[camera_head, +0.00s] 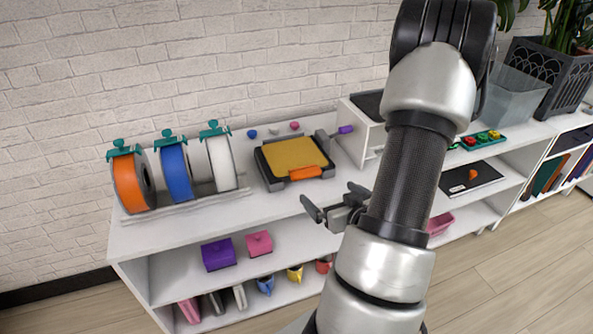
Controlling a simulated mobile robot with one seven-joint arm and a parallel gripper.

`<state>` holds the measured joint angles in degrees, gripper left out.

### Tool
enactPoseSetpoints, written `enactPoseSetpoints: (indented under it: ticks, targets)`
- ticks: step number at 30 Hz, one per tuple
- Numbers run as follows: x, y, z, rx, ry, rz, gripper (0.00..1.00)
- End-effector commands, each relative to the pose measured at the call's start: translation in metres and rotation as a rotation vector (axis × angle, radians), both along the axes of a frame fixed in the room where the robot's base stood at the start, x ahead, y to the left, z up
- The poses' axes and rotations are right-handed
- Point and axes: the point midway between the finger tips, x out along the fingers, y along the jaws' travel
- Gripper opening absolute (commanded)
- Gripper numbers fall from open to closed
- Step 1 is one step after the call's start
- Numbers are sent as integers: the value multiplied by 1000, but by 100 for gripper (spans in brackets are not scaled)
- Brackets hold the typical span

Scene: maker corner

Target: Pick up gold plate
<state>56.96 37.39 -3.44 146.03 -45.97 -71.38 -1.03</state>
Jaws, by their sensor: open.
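The gold plate (292,154) is a flat, square, gold-yellow sheet. It lies on a dark tray-like base (263,171) on top of the white shelf unit. An orange block-like piece (305,173) sits at the plate's front edge. My gripper (332,203) is open and empty, in front of and to the right of the plate, near the shelf's front edge. It is apart from the plate. My arm hides part of the shelf to the right.
Orange, blue and white spools (178,176) stand on a rack to the left. A purple-handled tool (345,129) and small coloured knobs (295,126) lie behind the plate. A white box (352,135) stands to the right. The brick wall is close behind.

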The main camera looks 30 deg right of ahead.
Motion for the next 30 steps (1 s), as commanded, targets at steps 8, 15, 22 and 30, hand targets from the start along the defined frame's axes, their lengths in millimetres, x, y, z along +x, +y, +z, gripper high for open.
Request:
enactPoseSetpoints:
  ticks: [8,15,22,30]
  targets:
    - [19,-4,-15,-4,-3,3,100]
    - [31,-7,-20,-5,-3,1,100]
    - [65,-14,-27,-1,0,1,100]
    - [83,-18,-32,-1,0,0,100]
